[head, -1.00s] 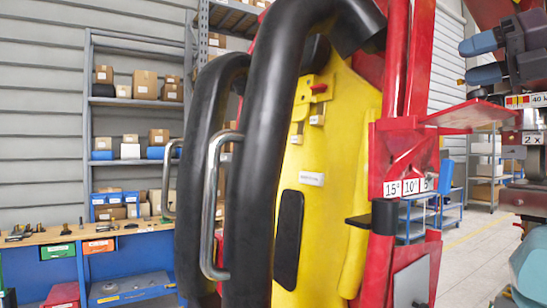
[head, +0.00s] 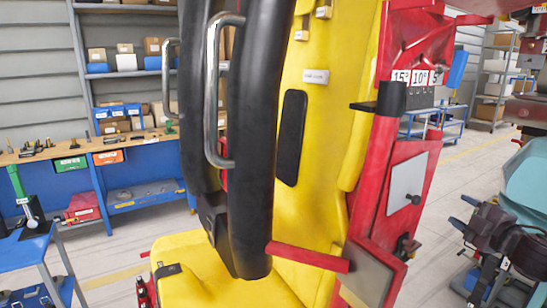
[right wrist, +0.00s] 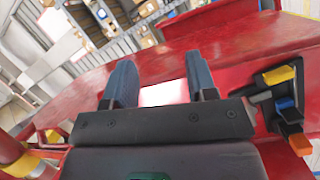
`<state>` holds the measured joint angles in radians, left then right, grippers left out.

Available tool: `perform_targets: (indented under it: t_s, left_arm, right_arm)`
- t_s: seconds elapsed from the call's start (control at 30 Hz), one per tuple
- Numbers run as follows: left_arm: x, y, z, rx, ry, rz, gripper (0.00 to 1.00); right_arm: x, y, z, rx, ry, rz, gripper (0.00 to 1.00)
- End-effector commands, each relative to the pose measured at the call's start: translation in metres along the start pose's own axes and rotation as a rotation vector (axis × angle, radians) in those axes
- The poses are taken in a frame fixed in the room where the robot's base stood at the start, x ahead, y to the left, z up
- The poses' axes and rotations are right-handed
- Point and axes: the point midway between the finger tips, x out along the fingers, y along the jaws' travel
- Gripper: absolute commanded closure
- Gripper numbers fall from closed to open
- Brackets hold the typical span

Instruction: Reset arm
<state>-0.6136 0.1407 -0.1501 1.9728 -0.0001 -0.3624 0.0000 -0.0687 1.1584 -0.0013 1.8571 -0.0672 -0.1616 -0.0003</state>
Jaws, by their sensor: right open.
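My right gripper (head: 463,212) is at the right edge of the head view, beside the red side frame (head: 385,180) of the coaster seat and apart from it in the picture. In the right wrist view its two blue fingers (right wrist: 160,75) stand well apart with nothing between them. The coaster seat has a yellow back (head: 325,110) and a black padded restraint (head: 250,140) with a metal handle (head: 213,95). My left gripper is not in view.
A red panel (right wrist: 250,35) fills much of the right wrist view, with small yellow, blue and orange levers (right wrist: 285,105) at its right. A workbench (head: 130,155) and a blue cart (head: 30,250) stand at left. Open floor (head: 440,185) lies behind the seat at right.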

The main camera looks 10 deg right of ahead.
Motion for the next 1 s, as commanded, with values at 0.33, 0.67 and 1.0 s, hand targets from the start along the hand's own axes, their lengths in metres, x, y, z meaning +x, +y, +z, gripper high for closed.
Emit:
perform_targets:
  t_s: [0.33, 0.67, 1.0]
  left_arm:
    - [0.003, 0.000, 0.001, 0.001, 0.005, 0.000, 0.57]
    - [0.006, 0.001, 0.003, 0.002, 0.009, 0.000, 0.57]
    - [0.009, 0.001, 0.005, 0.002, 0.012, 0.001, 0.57]
  right_arm:
    - [-0.059, -0.191, 0.000, 0.406, -0.204, -0.143, 0.48]
    - [-0.126, -0.328, -0.055, 0.768, -0.325, -0.233, 0.48]
    - [-0.189, -0.418, -0.117, 1.073, -0.456, -0.255, 0.48]
